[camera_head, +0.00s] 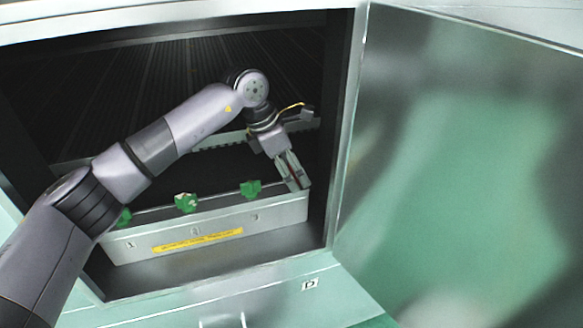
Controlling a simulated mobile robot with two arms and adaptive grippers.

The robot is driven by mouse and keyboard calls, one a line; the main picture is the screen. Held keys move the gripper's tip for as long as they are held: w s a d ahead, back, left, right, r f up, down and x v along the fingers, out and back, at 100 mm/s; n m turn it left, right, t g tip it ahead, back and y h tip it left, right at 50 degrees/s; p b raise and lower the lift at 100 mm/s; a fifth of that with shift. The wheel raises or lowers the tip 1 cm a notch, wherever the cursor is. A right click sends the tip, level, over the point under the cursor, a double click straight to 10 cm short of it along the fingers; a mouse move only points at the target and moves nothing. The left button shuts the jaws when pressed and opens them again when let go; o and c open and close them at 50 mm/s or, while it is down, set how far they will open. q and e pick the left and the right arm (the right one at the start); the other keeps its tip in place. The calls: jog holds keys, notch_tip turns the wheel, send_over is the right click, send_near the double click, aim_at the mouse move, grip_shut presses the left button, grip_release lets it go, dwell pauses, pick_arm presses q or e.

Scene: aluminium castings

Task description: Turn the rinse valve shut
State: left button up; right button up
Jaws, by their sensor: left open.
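My left gripper (292,174) is open and points down at the right end of a long grey metal box (280,213) inside the cabinet. Three green knob-like pieces stand along the box's top: left (124,216), middle (186,202) and right (251,188). I cannot tell which part is the rinse valve. My right gripper is out of view.
The cabinet's metal door (460,170) stands open at the right. The frame's right post (344,130) is close to the box. A yellow label (198,240) is on the box front. A dark ribbed interior lies behind. Bare cabinet floor (215,272) lies before the box.

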pick_arm(q)
jog(key=shift+r, duration=0.1)
jog(key=v, duration=1.1)
jog(key=shift+r, duration=0.4)
jog(key=shift+a, duration=0.15)
